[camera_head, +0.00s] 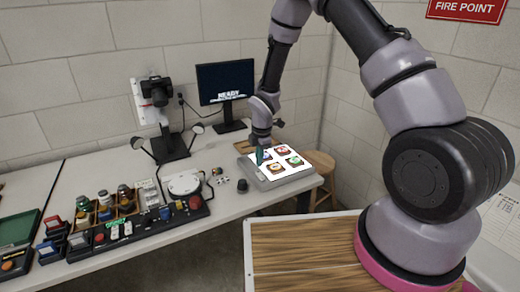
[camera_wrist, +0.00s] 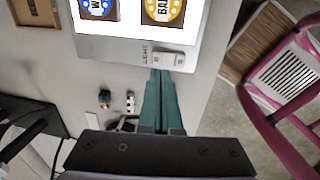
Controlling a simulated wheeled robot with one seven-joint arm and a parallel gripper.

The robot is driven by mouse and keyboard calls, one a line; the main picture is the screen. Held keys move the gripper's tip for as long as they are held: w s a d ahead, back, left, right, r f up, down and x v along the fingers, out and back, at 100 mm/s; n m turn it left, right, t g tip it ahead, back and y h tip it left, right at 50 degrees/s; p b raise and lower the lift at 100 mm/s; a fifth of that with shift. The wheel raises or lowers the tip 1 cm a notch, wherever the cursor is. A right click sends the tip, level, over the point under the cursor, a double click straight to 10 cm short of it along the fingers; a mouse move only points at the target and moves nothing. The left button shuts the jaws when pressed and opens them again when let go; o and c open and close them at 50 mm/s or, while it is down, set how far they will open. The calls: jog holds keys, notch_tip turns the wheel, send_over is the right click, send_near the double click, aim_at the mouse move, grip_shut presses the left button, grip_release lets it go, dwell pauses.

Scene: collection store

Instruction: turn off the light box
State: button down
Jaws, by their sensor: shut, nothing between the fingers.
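The light box (camera_head: 264,185) lies on the far right part of the bench. Its top panel glows white, with several round badges on it. In the wrist view, the grey rim of the light box (camera_wrist: 105,47) carries a pale switch (camera_wrist: 167,59) beside the printed word LIGHT. My gripper (camera_wrist: 161,76) has its green fingers together and empty, with the tips at the near edge of the switch. I cannot tell whether they touch it. In the head view my gripper (camera_head: 260,157) points down over the left side of the box and hides part of it.
A camera on a stand (camera_head: 160,110) and a monitor reading READY (camera_head: 225,82) stand behind. A tray of bottles (camera_head: 110,213) and a round white dish (camera_head: 184,184) lie to the left. A wooden stool (camera_head: 320,162) stands right of the bench. Small parts (camera_wrist: 117,101) lie near the box.

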aim_at(258, 174)
jog(key=shift+w+a+f, duration=0.1)
jog(key=shift+w+f, duration=0.05)
jog(key=shift+f, duration=0.85)
jog(key=shift+w+f, duration=0.1)
jog(key=shift+f, duration=0.9)
jog(key=shift+w+f, duration=0.1)
jog(key=shift+f, duration=0.15)
jog(key=shift+s, duration=0.2)
jog(key=shift+s+d+r, duration=0.15)
jog(key=shift+s+d, duration=0.1)
jog(key=shift+s, duration=0.3)
notch_tip(258, 174, up, 14)
jog(key=shift+s+d, duration=0.15)
jog(key=shift+s, duration=0.15)
